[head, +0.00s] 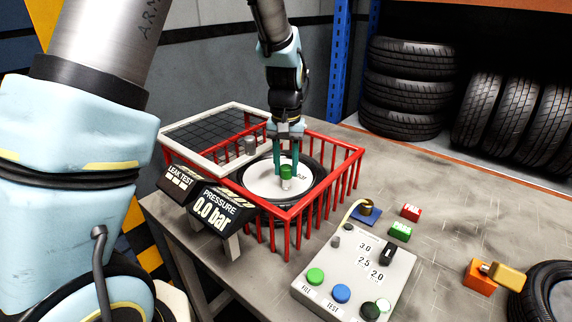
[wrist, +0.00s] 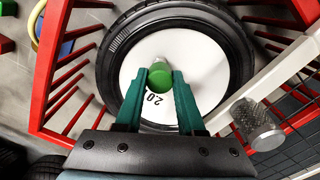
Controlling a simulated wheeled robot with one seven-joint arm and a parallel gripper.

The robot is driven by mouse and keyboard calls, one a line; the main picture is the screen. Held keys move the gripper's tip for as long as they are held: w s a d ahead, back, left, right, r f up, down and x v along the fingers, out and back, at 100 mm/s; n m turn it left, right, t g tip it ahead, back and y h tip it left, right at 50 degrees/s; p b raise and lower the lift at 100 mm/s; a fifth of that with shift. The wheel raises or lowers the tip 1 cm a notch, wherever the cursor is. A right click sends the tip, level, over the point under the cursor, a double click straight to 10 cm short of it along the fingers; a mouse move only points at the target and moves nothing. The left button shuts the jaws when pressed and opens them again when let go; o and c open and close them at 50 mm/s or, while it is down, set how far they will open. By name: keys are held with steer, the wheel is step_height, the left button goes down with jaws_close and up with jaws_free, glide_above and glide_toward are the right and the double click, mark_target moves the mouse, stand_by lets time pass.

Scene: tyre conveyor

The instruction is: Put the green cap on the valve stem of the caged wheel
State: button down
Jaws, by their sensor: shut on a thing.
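The caged wheel shows in the head view as a black tyre around a white disc (head: 260,182), inside a red barred cage (head: 318,207). In the wrist view the white disc (wrist: 205,62) bears the mark "2.0", and the tyre (wrist: 116,62) surrounds it. My gripper (head: 287,171) has its teal fingers pointing down over the disc, shut on the green cap (head: 286,170). The cap (wrist: 159,76) also shows between the fingertips in the wrist view. A short pale valve stem (head: 286,184) shows directly below the cap. I cannot tell whether they touch.
A white-framed mesh lid (head: 200,121) stands open at the cage's left, with a knurled knob (wrist: 258,126). The pressure display (head: 213,210) reads 0.0 bar. A control box (head: 352,275), small red (head: 411,212) and green (head: 400,231) blocks and an orange block (head: 479,277) lie on the bench.

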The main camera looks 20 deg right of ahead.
mark_target(286, 167)
steer(key=shift+f+b, duration=0.5)
steer(key=shift+f, duration=0.45)
steer(key=shift+c, duration=2.2)
jaws_free()
steer(key=shift+r, duration=0.1)
step_height(286, 167, up, 11)
steer(key=shift+f+b, duration=0.15)
steer(key=shift+b, duration=1.1)
